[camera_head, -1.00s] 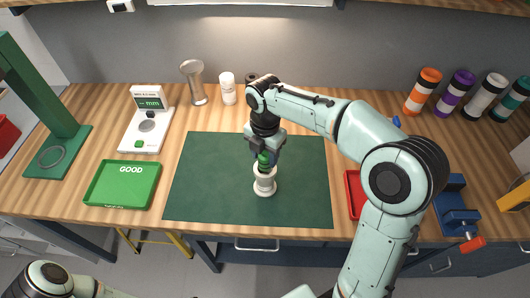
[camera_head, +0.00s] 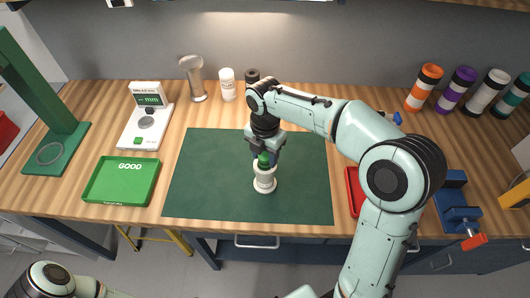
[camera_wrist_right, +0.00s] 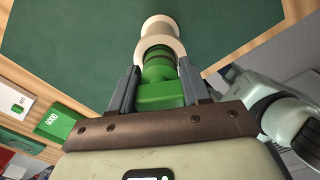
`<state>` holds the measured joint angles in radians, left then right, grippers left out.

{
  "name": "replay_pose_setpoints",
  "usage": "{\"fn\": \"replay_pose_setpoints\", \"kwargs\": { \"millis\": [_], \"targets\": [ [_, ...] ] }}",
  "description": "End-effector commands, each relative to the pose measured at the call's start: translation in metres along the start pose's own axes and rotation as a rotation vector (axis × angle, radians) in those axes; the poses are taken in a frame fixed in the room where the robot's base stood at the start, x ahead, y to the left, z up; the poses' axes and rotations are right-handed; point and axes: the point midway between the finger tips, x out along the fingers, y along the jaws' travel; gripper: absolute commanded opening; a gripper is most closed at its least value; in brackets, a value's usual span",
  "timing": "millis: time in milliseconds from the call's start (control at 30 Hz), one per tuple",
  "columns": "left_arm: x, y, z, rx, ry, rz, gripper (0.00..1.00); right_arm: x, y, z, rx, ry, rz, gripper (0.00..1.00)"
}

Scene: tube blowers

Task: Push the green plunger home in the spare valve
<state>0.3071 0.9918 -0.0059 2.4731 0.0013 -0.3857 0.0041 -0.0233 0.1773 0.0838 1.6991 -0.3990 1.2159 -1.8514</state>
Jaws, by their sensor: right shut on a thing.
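The spare valve (camera_head: 265,181) is a white spool-shaped body standing upright on the green mat (camera_head: 205,190). It also shows in the right wrist view (camera_wrist_right: 158,32). The green plunger (camera_head: 264,160) sits at the valve's top mouth, with its lower end in the opening. In the right wrist view the plunger (camera_wrist_right: 160,90) has a dark ring near the mouth. My right gripper (camera_head: 265,153) is above the valve, pointing down, its two fingers shut on the plunger's green head. How deep the plunger sits inside is hidden. My left gripper is out of view; only part of that arm shows bottom left.
A green GOOD tray (camera_head: 121,181) and a white gauge (camera_head: 147,117) stand left of the mat. A metal cup (camera_head: 193,79) and white bottle (camera_head: 227,85) stand behind it. A red tray (camera_head: 354,192) and blue vise (camera_head: 455,205) are at right. Most of the mat is clear.

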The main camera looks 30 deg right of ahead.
Motion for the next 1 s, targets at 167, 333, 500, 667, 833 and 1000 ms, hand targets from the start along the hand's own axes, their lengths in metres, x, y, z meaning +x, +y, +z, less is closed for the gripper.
{"fn": "replay_pose_setpoints", "kwargs": {
  "millis": [167,333,500,667,833,1000],
  "targets": [
    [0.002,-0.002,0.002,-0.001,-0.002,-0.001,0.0,0.004,0.0,0.0,0.0,0.0,-0.001,0.13],
    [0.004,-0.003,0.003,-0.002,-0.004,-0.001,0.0,0.008,0.0,0.0,0.0,0.0,-0.001,0.13],
    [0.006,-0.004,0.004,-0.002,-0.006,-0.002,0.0,0.011,0.0,0.0,0.0,0.0,-0.001,0.13],
    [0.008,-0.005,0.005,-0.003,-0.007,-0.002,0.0,0.014,0.0,0.0,0.0,0.0,-0.001,0.13],
    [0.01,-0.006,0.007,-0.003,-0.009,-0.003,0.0,0.018,0.0,0.0,0.0,0.0,0.0,0.13],
    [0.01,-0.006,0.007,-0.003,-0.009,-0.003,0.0,0.018,0.0,0.0,0.0,0.0,-0.001,0.13]
  ]
}}
